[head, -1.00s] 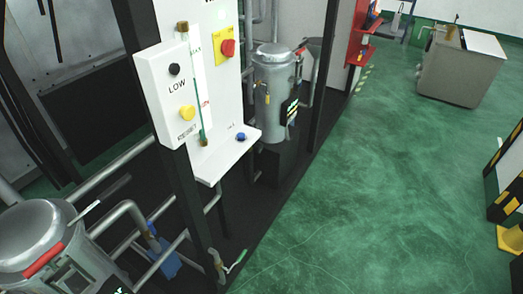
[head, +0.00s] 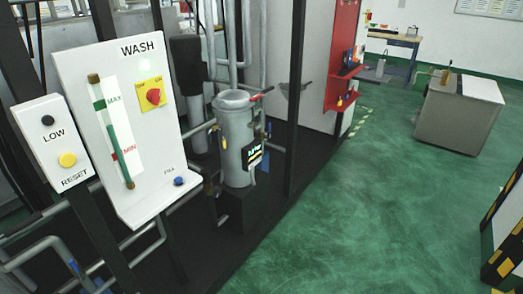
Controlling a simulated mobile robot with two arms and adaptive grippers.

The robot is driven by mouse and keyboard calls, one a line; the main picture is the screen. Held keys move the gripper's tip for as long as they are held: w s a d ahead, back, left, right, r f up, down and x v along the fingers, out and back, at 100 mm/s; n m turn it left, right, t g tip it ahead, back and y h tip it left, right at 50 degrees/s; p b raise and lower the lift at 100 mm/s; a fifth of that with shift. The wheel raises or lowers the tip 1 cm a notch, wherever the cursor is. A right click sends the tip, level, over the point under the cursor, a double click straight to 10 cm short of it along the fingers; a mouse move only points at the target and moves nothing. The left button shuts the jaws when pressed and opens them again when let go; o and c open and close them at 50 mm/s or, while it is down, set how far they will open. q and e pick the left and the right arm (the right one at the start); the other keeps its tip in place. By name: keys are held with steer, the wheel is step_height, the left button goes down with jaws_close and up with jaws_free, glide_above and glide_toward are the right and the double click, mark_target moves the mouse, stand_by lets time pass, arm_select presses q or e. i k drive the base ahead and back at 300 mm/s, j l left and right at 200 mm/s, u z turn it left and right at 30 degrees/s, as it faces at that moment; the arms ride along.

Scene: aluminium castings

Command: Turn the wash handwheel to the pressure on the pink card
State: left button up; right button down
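I see no wash handwheel and no pink card that I can make out in the head view. A white panel marked WASH (head: 138,75) stands at the left. It carries a sight tube (head: 111,130) with MAX and MIN marks, a red rotary switch on a yellow plate (head: 153,96), and a blue button (head: 179,181) on its lower ledge. A grey cylindrical vessel (head: 236,140) with a red lever on top stands behind it to the right. Neither of my grippers is in view.
A white box with a LOW lamp and a yellow RESET button (head: 67,160) is at the left on a dark post. A red board (head: 343,60) and a grey tub (head: 458,115) stand farther back. A yellow-black striped block (head: 503,240) is at the right edge. The green floor between is clear.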

mark_target(217, 191)
steer(key=l+u, duration=0.2)
steer(key=l, duration=0.75)
steer(key=i+l+u, duration=0.3)
steer(key=i+l, duration=0.2)
steer(key=l, duration=0.1)
